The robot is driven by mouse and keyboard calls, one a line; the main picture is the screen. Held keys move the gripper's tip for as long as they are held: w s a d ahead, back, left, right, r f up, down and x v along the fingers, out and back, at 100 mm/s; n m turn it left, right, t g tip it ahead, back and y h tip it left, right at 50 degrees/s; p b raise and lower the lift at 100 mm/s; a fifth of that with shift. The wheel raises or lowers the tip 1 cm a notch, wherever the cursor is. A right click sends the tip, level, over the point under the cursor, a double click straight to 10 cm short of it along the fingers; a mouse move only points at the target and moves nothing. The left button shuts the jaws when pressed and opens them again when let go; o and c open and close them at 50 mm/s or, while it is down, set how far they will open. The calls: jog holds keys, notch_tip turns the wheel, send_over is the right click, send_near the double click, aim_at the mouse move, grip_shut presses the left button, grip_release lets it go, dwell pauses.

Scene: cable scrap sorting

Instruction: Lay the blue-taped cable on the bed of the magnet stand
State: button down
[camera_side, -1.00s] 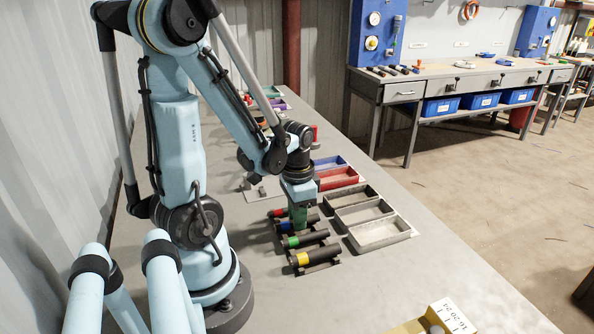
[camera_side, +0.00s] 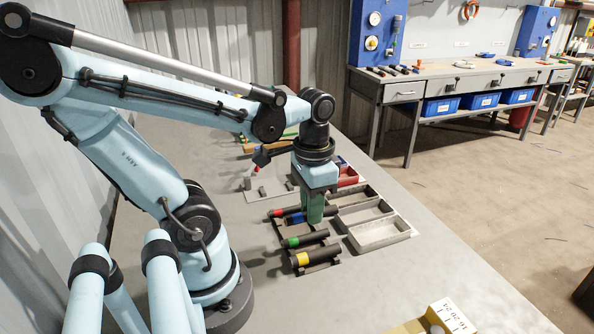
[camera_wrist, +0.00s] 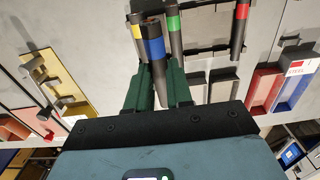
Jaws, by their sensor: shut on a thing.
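The blue-taped cable, a black rod with a blue band (camera_side: 296,218), is held between my gripper's (camera_side: 314,217) green fingers. In the wrist view the blue band (camera_wrist: 155,47) shows between the fingers (camera_wrist: 158,85), with the rod end reaching back toward the palm. The gap below the cable is hard to judge. A light grey plate with small upright parts (camera_side: 257,187), probably the magnet stand, lies left of and beyond my gripper in the side view. Its bed is partly hidden and holds no cable that I can make out.
Cables with red (camera_side: 277,213), green (camera_side: 293,242) and yellow (camera_side: 303,259) bands lie on a dark rack close to my gripper. Open grey trays (camera_side: 380,233) and a red tray (camera_side: 347,177) stand to the right.

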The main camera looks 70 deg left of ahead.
jog(key=d+r, duration=0.2)
jog(key=d, duration=0.2)
jog(key=w+a+f, duration=0.1)
jog(key=w+a, duration=0.1)
jog(key=a, duration=0.5)
jog(key=w+a+f, duration=0.1)
jog(key=w+a, duration=0.1)
jog(key=a, duration=0.5)
jog(key=s+a+f, duration=0.1)
jog(key=a, duration=0.3)
jog(key=s+a+f, duration=0.1)
jog(key=a+f, duration=0.1)
jog(key=a, duration=0.2)
jog(key=s+a+f, duration=0.1)
jog(key=a, duration=0.4)
jog(key=shift+s+f, duration=0.15)
jog(key=shift+s, duration=0.1)
jog(key=shift+s+a+f, duration=0.25)
jog(key=shift+a+f, duration=0.1)
jog(key=shift+a, duration=0.05)
jog(key=shift+f, duration=1.05)
jog(key=shift+f, duration=0.6)
jog(key=c, duration=0.9)
grip_release()
jog(key=shift+c, duration=0.2)
